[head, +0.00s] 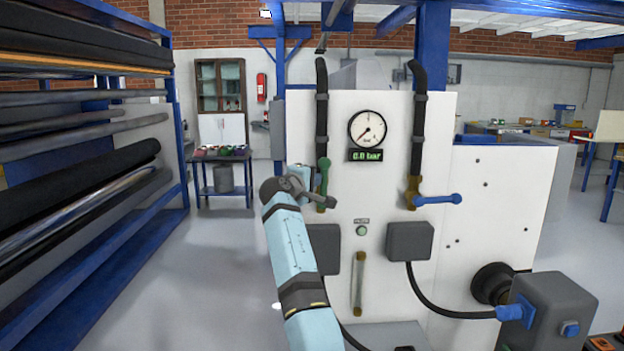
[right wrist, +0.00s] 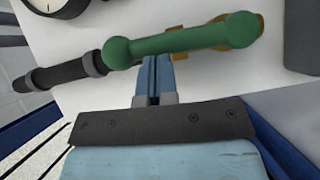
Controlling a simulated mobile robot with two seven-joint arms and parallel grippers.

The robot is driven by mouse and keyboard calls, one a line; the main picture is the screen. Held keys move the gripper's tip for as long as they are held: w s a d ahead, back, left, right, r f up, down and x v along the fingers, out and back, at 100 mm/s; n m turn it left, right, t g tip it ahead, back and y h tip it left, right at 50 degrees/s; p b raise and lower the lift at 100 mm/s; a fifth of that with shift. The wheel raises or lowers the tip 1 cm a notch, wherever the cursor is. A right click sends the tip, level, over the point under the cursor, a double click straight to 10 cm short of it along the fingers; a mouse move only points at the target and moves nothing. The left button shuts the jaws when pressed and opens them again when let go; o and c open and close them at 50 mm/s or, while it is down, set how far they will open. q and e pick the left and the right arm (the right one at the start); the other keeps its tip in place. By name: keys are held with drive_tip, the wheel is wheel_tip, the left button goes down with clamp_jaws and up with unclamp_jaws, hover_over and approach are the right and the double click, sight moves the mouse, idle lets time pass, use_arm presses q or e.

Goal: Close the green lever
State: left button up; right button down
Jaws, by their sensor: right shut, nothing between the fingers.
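The green lever (head: 323,176) stands upright, in line with the left black pipe on the white panel. In the right wrist view the green lever (right wrist: 185,39) crosses the picture above my fingers, with its round knob end at the left. My right gripper (head: 310,177) is beside the lever, on its left in the head view. Its fingers (right wrist: 155,72) are shut and empty, and the tips reach the lever's lower edge in the picture; I cannot tell if they touch it. My left gripper is out of view.
A blue lever (head: 437,199) lies level on the right pipe (head: 418,110). A round gauge (head: 367,129) sits between the pipes, above a display (head: 366,155) reading 0.0 bar. A roll rack (head: 90,190) stands at the left, with open floor beside it.

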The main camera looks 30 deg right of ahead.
use_arm(q)
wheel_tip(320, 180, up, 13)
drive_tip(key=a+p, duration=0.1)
drive_tip(key=p, duration=1.6)
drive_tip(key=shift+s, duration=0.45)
use_arm(e)
drive_tip(key=s+d+f+m+t+y, duration=0.1)
drive_tip(key=s+d+f+m+y, duration=0.3)
drive_tip(key=d+m+y, duration=0.4)
drive_tip(key=shift+s+d+f+m+t+y, duration=0.4)
drive_tip(key=shift+s+m+y, duration=0.3)
drive_tip(key=shift+m, duration=0.3)
use_arm(q)
drive_tip(key=shift+p, duration=0.3)
